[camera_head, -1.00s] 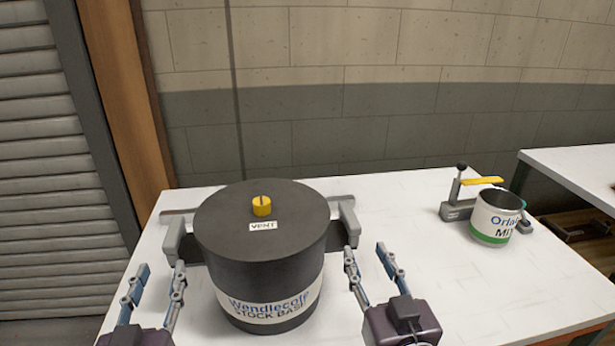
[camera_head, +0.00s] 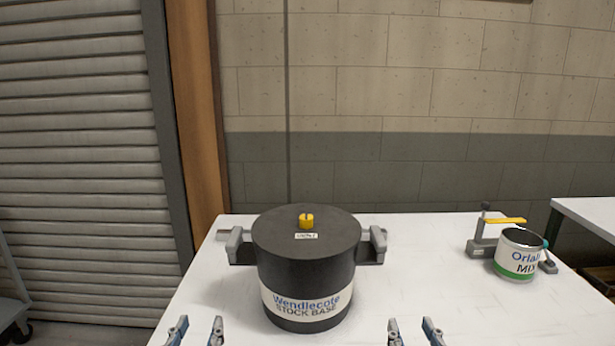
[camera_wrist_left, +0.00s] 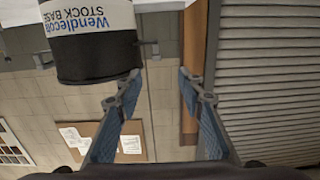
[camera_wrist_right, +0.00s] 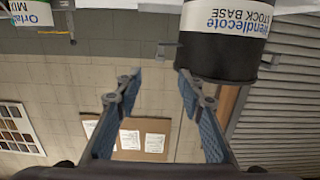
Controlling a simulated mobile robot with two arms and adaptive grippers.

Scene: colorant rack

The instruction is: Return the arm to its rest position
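My left gripper (camera_head: 196,328) is at the bottom edge of the head view, left of the big pot and in front of it. Its fingers are apart with nothing between them, as the left wrist view (camera_wrist_left: 157,85) also shows. My right gripper (camera_head: 411,330) is at the bottom edge, right of the pot. It is open and empty too, as in the right wrist view (camera_wrist_right: 157,85). Only the fingertips show in the head view. The black pot (camera_head: 305,268), labelled Wendlecote Stock Base, stands upright on the white table, apart from both grippers.
The pot has a yellow vent knob (camera_head: 306,221) and grey side handles. A white and green Orla can (camera_head: 518,256) stands at the right by a grey clamp with a yellow lever (camera_head: 503,221). The white table (camera_head: 420,275) is bare between pot and can.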

